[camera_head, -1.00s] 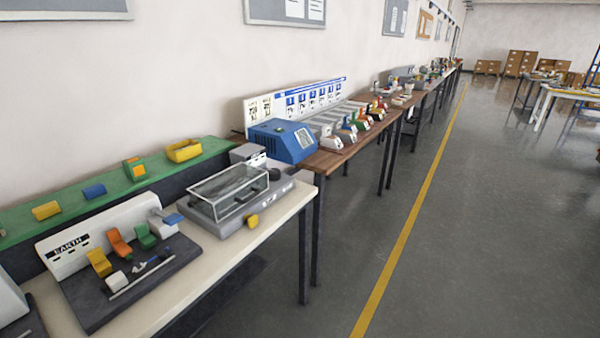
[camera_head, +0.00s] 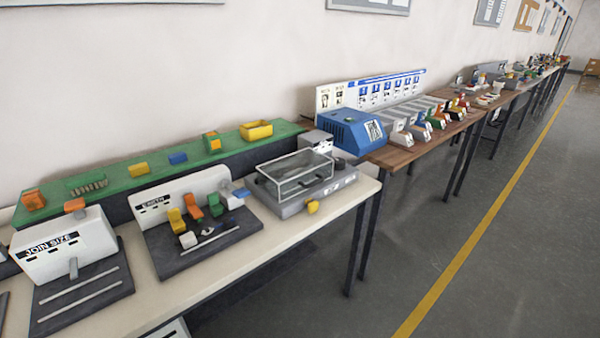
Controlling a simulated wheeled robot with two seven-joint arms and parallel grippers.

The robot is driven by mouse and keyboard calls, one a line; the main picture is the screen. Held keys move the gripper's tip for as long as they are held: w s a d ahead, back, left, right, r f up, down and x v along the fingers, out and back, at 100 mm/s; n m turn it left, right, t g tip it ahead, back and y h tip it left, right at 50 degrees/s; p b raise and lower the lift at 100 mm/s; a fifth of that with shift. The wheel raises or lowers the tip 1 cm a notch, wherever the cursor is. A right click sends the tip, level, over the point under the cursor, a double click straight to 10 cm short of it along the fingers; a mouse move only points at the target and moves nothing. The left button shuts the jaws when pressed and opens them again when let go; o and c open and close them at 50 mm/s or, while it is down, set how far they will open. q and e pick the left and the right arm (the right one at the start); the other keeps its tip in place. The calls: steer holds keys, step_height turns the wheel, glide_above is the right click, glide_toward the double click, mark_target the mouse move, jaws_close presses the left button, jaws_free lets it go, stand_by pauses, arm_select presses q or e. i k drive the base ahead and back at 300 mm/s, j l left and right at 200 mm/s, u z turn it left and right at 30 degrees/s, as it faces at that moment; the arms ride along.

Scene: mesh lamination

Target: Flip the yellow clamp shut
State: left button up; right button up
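The yellow clamp (camera_head: 175,219) stands on a dark base plate in front of a white panel marked EARTH. It is the leftmost in a row of coloured clamps. An orange clamp (camera_head: 193,205) is just right of it, and a green one (camera_head: 214,206) is right of that. Whether the yellow clamp is open or shut is too small to tell for sure. A small white block (camera_head: 188,240) sits in front of it. Neither of my grippers is in view.
A cream table (camera_head: 262,232) carries the dark base plate (camera_head: 170,262), a white JOIN SIZE unit (camera_head: 65,245) at left and a glass-covered box (camera_head: 295,175) at right. A green shelf (camera_head: 110,180) runs behind. Open floor (camera_head: 450,210) lies right.

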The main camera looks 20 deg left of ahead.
mark_target(178, 225)
steer(key=u, duration=1.35)
